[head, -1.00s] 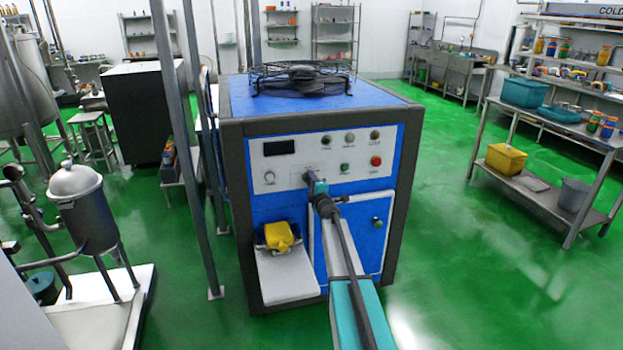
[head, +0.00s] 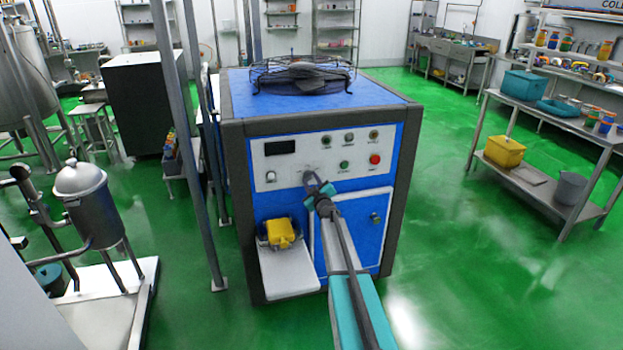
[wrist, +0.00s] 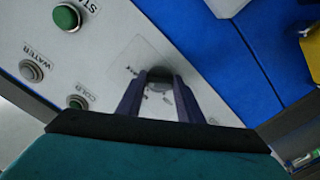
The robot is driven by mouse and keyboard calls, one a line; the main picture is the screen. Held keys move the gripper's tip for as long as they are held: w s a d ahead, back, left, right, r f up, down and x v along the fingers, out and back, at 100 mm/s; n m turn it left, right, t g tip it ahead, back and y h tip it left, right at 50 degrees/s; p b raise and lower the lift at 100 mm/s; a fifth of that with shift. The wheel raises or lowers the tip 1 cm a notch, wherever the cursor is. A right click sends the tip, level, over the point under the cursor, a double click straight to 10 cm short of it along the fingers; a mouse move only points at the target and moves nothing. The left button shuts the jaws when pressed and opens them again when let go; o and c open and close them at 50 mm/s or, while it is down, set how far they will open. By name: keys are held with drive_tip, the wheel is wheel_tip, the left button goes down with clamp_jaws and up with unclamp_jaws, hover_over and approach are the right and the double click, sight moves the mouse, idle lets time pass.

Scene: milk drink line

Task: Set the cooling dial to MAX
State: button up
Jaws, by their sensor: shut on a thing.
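The blue machine has a white control panel (head: 283,162) on its front. The cooling dial (wrist: 160,74) is a dark round knob on a square label plate in the wrist view. My gripper (wrist: 160,88) has one finger on each side of it and is shut on it. In the head view my gripper (head: 311,180) reaches the lower middle of the panel and hides the dial. The wrist view is strongly rolled relative to the panel. Fingers cover part of the dial's markings, and I cannot read its setting.
A green start button (wrist: 67,17), a water button (wrist: 32,70) and a cold button (wrist: 77,102) sit near the dial. A red button (head: 375,159) is to its upper right. A yellow object (head: 281,233) rests below left, above a white shelf (head: 288,272).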

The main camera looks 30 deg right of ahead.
drive_tip(key=shift+w+r+m, duration=0.15)
drive_tip(key=shift+r+m, duration=0.1)
drive_tip(key=shift+m, duration=0.35)
drive_tip(key=shift+p, duration=0.3)
drive_tip(key=o, duration=1)
drive_tip(key=shift+f, duration=0.1)
drive_tip(key=shift+f, duration=0.15)
drive_tip(key=shift+b+v, duration=1.8)
drive_tip(key=shift+v, duration=5.2)
